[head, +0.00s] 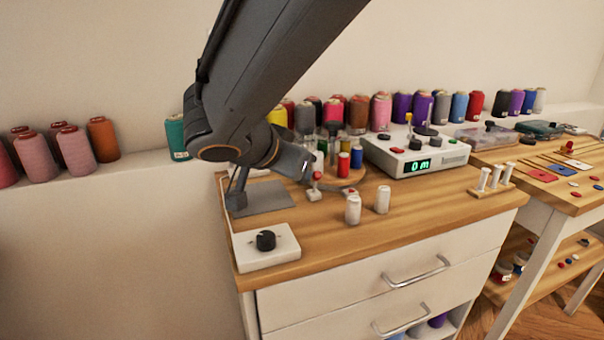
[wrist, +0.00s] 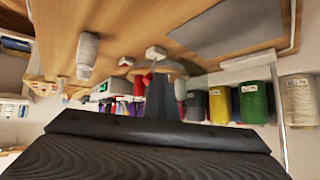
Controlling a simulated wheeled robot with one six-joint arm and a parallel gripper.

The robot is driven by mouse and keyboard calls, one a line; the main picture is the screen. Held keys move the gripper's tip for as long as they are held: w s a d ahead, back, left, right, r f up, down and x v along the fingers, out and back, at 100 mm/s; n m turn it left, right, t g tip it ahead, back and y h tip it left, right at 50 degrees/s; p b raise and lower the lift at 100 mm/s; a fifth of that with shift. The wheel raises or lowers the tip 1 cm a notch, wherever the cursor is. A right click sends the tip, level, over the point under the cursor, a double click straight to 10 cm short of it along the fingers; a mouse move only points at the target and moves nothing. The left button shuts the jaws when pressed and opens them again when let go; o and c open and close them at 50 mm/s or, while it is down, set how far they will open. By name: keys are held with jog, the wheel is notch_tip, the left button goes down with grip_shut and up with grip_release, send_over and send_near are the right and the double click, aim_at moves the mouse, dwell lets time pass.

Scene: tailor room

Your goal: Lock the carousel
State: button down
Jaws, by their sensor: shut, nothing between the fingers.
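The carousel (head: 350,175) is a round wooden turntable on the wooden cabinet top, carrying several thread spools, with a red spool (head: 343,165) and a blue one at its front. My arm hides part of its left side. A small white block with a red knob (head: 314,189) stands at its front left; I cannot tell how its lever is set. My gripper (head: 306,171) is shut and empty, close above and behind this block. In the wrist view, which looks upside down, my gripper (wrist: 162,98) covers part of the carousel and spools; small white blocks (wrist: 155,52) show beyond it.
A white box with a black dial (head: 265,242) sits at the front left corner. A device reading "0 m" (head: 416,155) stands right. Spools line the ledge behind.

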jog(key=shift+f, duration=0.25)
jog(key=shift+w+a+f+b, duration=0.2)
jog(key=shift+w+f+b, duration=0.05)
jog(key=shift+w+b, duration=0.5)
jog(key=shift+s, duration=0.1)
jog(key=shift+r, duration=0.1)
jog(key=shift+a+r, duration=0.1)
jog(key=shift+a, duration=0.45)
jog(key=a, duration=0.2)
jog(key=w+a+b, duration=0.1)
jog(key=shift+r, duration=0.4)
jog(key=s+f+p+v, duration=0.1)
jog(key=v, duration=0.9)
jog(key=shift+s+d, duration=0.2)
jog(key=shift+d, duration=0.1)
jog(key=shift+f, duration=0.1)
